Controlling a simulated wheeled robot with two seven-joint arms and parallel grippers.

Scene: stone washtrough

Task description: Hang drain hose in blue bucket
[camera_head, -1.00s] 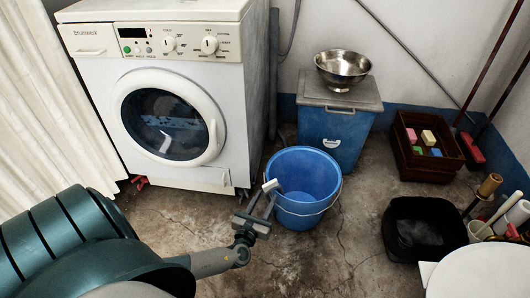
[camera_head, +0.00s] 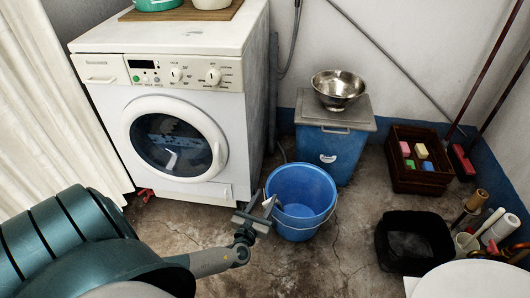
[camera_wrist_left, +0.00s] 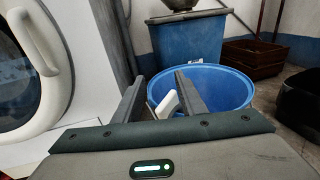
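The blue bucket (camera_head: 300,200) stands on the floor in front of the washing machine's right corner; it also shows in the wrist view (camera_wrist_left: 228,88). A short white piece (camera_wrist_left: 167,104), probably the drain hose's end, shows between my left fingers in the wrist view, by the bucket's left rim. In the head view it is small and partly hidden at the fingertips. My left gripper (camera_head: 262,205) is at the bucket's left side. Its fingers (camera_wrist_left: 160,90) are apart, and I see no clear contact with the white piece. The rest of the hose is unclear. My right gripper is out of view.
The washing machine (camera_head: 175,130) stands left of the bucket. A lidded blue bin (camera_head: 330,150) with a steel bowl (camera_head: 338,88) is behind it. A brown crate (camera_head: 418,178) and black tub (camera_head: 412,240) stand right. Floor between bucket and tub is clear.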

